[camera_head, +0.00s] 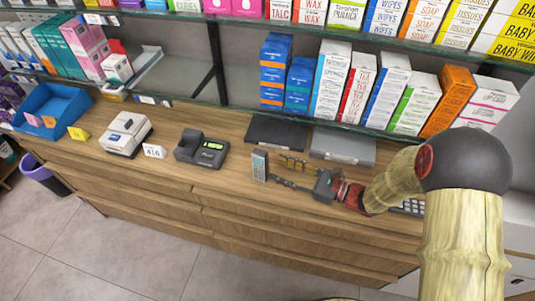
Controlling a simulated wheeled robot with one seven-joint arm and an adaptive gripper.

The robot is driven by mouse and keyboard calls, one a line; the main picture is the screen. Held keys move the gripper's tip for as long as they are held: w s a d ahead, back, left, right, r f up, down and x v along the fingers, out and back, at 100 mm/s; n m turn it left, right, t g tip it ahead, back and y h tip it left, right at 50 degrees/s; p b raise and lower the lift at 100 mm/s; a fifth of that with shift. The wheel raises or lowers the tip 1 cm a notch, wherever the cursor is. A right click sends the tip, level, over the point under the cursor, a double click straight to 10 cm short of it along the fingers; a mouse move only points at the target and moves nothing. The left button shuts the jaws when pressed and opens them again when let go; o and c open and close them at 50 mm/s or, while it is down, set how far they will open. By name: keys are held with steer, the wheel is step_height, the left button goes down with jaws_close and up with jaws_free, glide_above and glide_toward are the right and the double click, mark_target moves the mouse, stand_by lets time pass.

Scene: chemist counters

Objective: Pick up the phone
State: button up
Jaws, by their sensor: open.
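A small grey handset with a keypad, which looks like the phone (260,166), is near the front of the wooden counter (225,185), seemingly upright. A dark desk unit with a green display (202,148) sits to its left. My gripper (277,171) is open and reaches in from the right, low over the counter. Its two fingers point left at the handset, with the tips just right of it. The handset does not appear to be between the fingers. I cannot tell if a fingertip touches it.
A white machine (126,134) and a "416" card (153,151) stand further left. Two flat units, one dark (277,133) and one grey (343,147), lie behind my gripper. A glass shelf of boxes overhangs the back. A keypad device shows partly behind my arm.

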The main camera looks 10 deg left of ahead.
mark_target(267, 166)
steer(key=shift+a+r, duration=0.1)
steer(key=shift+r, duration=0.25)
steer(key=x, duration=0.2)
steer(key=b+x, duration=0.1)
steer(key=x, duration=0.1)
steer(key=f+b+x, duration=0.1)
steer(key=x, duration=0.1)
steer(key=shift+s+a, duration=0.1)
steer(key=shift+a, duration=0.7)
steer(key=shift+c, duration=1)
steer(key=c, duration=0.7)
jaws_close()
